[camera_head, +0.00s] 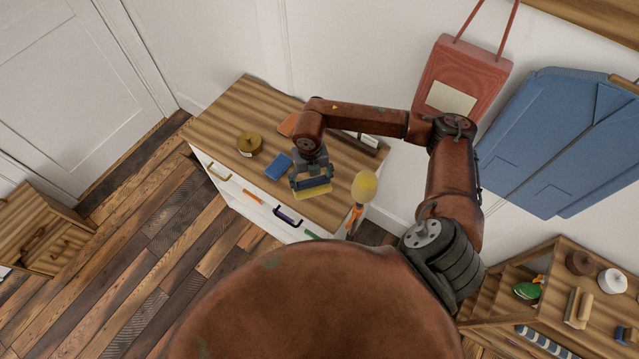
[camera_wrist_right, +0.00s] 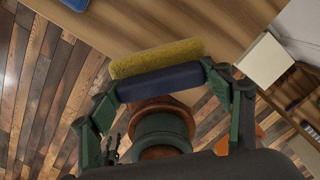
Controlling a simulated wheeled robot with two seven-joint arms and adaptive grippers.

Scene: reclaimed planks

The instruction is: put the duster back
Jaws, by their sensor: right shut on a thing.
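A block-shaped duster (camera_head: 313,192) with a dark blue back and a yellow pad is in my right gripper (camera_head: 311,178), over the front part of the wooden dresser top (camera_head: 225,112). In the right wrist view, the fingers of my right gripper (camera_wrist_right: 163,85) are shut on the ends of the dark blue back, and the yellow pad of the duster (camera_wrist_right: 157,58) faces away from the wrist. I cannot tell whether the duster touches the top. My left gripper is not in view.
A blue block (camera_head: 278,166) and a round brown item (camera_head: 249,144) lie left of my gripper. A yellow-headed, orange-handled tool (camera_head: 364,187) is at the dresser's right end. The white front (camera_head: 236,190) has coloured handles. A shelf (camera_head: 555,262) with small items stands right.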

